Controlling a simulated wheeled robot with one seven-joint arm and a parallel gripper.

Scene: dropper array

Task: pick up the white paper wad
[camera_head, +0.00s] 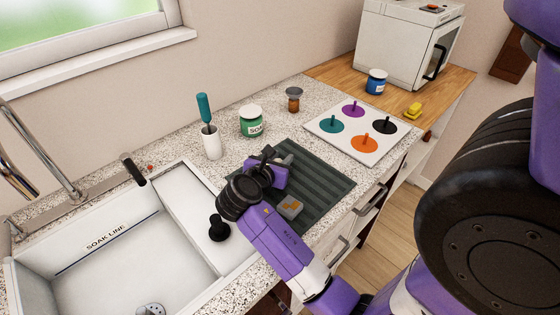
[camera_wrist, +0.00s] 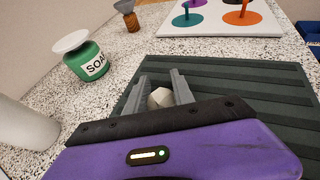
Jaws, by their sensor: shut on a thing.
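The white paper wad (camera_wrist: 160,98) sits between the two fingers of my gripper (camera_wrist: 162,92) in the wrist view. It is a small, pale, faceted lump, and its lower part is hidden by the gripper body. My gripper is shut on it, low over the dark ribbed mat (camera_wrist: 240,85). I cannot tell whether the wad touches the mat. In the head view my gripper (camera_head: 279,160) is over the left back part of the mat (camera_head: 325,180), and the arm hides part of that area.
A white board (camera_head: 345,143) with coloured discs lies to the right. The sink (camera_head: 120,250) is at left.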

